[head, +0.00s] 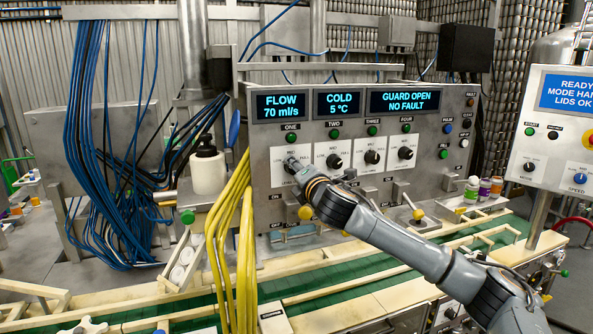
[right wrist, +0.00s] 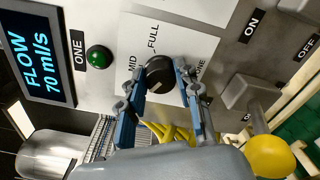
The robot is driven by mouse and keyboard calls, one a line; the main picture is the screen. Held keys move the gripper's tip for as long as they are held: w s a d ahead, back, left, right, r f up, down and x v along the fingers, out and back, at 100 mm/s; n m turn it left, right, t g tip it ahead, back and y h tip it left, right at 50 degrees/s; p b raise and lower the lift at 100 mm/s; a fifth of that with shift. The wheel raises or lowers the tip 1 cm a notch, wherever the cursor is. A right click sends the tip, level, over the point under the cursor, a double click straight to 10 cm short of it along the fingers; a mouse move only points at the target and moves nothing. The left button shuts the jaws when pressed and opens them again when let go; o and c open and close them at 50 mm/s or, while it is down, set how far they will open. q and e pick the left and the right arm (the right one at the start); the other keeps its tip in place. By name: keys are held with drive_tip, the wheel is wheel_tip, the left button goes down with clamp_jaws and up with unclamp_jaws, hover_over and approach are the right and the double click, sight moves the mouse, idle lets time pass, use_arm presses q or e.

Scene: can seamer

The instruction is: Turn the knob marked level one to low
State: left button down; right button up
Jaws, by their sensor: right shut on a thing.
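The knob under the label ONE (right wrist: 157,72) is round and black, on a white dial plate (right wrist: 185,45) with MID and FULL printed beside it. My right gripper (right wrist: 158,68) is shut on this knob, one blue finger on each side. In the head view the right gripper (head: 298,167) reaches the leftmost dial and hides most of its knob. A green button (right wrist: 98,57) sits beside the label ONE. My left gripper is not in view.
Knobs under TWO (head: 334,161), THREE (head: 372,157) and FOUR (head: 405,153) sit to the right. A yellow-ended lever (head: 306,212) is below the gripper. Yellow cables (head: 238,225) hang left of the panel. A green conveyor (head: 180,305) runs in front.

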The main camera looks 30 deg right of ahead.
drive_tip(key=o, duration=1.2)
drive_tip(key=shift+c, duration=0.2)
drive_tip(key=v, duration=1.2)
drive_tip(key=shift+a+f, duration=0.1)
drive_tip(key=shift+a, duration=0.05)
